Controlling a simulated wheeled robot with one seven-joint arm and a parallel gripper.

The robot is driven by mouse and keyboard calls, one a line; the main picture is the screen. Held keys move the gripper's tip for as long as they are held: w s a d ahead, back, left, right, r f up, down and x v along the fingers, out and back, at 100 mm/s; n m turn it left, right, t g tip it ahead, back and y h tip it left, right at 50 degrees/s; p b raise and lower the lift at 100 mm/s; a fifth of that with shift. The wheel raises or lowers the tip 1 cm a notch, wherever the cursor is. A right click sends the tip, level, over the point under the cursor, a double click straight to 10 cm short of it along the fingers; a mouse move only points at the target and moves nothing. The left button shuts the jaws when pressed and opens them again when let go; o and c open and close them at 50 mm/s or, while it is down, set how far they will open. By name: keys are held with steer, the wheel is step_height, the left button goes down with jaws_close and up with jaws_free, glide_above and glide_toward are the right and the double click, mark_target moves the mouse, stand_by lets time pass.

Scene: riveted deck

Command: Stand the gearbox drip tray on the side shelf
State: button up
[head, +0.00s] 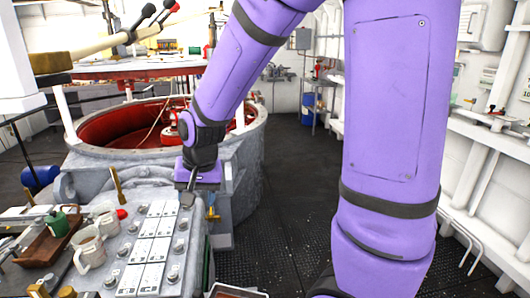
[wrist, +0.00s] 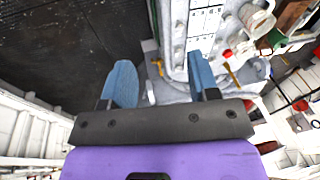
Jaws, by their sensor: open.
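A shallow brown tray (head: 43,247) rests on the grey machine top at the left of the head view; I cannot tell for sure that it is the gearbox drip tray. A green can (head: 58,222) stands in or against it. In the wrist view, part of a brown object (wrist: 291,20) shows at the upper right. My gripper (head: 190,193) hangs over the right part of the machine top, to the right of the tray. Its two blue fingers (wrist: 160,66) are apart, with nothing between them. Which surface is the side shelf is unclear; a white ledge (head: 485,135) runs along the right wall.
Pale mugs (head: 88,248) stand beside the tray. White panels (head: 150,250) and knobs cover the machine top (head: 125,216). A round grey well with a red inside (head: 110,125) lies behind. The dark floor (head: 290,180) is clear at centre. A small rack (head: 322,110) stands at the back.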

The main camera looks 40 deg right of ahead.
steer(key=s+d+r+n+t, duration=0.1)
steer(key=s+d+r+n, duration=0.1)
steer(key=s+r, duration=0.5)
steer(key=s+d+r+n+t+h, duration=0.1)
steer(key=s+d+r+n, duration=0.1)
steer(key=s+r, duration=0.6)
steer(key=shift+s+d+r+n+t, duration=0.35)
steer(key=shift+s+n, duration=0.55)
steer(key=shift+s, duration=0.65)
